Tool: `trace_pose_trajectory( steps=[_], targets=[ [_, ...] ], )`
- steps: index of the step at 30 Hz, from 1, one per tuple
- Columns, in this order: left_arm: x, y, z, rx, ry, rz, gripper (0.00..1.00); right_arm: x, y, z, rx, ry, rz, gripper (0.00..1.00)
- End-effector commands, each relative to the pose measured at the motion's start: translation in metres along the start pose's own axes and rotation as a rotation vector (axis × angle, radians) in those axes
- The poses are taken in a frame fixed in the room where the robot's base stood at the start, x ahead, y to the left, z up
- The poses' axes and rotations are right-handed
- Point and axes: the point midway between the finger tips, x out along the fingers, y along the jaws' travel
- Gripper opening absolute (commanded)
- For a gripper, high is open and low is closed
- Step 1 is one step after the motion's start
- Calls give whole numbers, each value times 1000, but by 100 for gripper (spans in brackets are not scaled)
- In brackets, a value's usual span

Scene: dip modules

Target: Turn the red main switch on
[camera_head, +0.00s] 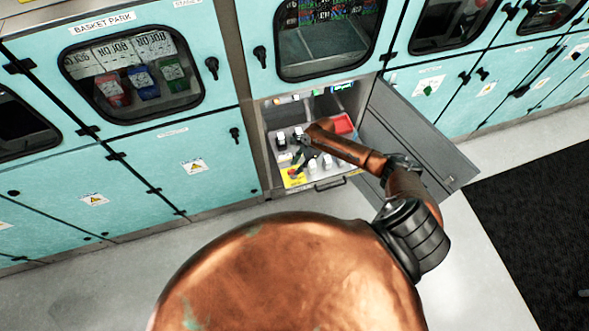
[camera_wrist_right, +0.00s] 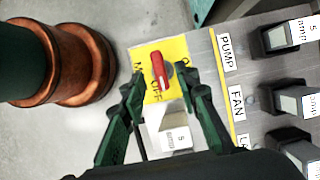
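The red main switch (camera_wrist_right: 158,70) is a red lever on a yellow plate (camera_wrist_right: 180,46) in the right wrist view. The lever runs nearly up and down in that picture. The plate (camera_head: 291,183) also shows in the head view, at the front left of the open drawer-like panel. My right gripper (camera_wrist_right: 163,74) is open, with one dark green finger on each side of the lever. The fingers look apart from the lever, but contact is hard to judge. In the head view my right arm hides part of the panel. My left gripper is out of view.
Black and white breakers (camera_wrist_right: 285,38) stand in a row beside labels reading PUMP and FAN. A white breaker (camera_wrist_right: 175,138) sits near the switch. The open grey door (camera_head: 415,135) stands right of the compartment. Turquoise cabinets (camera_head: 195,165) line the wall.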

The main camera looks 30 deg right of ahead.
Motion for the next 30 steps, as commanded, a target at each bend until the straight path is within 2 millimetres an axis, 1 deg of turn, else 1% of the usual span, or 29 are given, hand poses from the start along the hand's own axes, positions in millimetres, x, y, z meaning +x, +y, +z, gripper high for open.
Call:
trace_pose_trajectory(
  steps=[1,3,7,17,27,30],
  targets=[
    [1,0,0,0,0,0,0,8,0,0,-1,0,0,29],
    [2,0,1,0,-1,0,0,16,0,0,-1,0,0,29],
    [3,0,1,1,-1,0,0,26,0,0,-1,1,0,29],
    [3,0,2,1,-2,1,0,29,0,0,-3,1,-1,28],
    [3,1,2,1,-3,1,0,29,0,0,-3,1,-1,5],
    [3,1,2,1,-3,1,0,28,0,0,-3,1,-1,0]
  ],
)
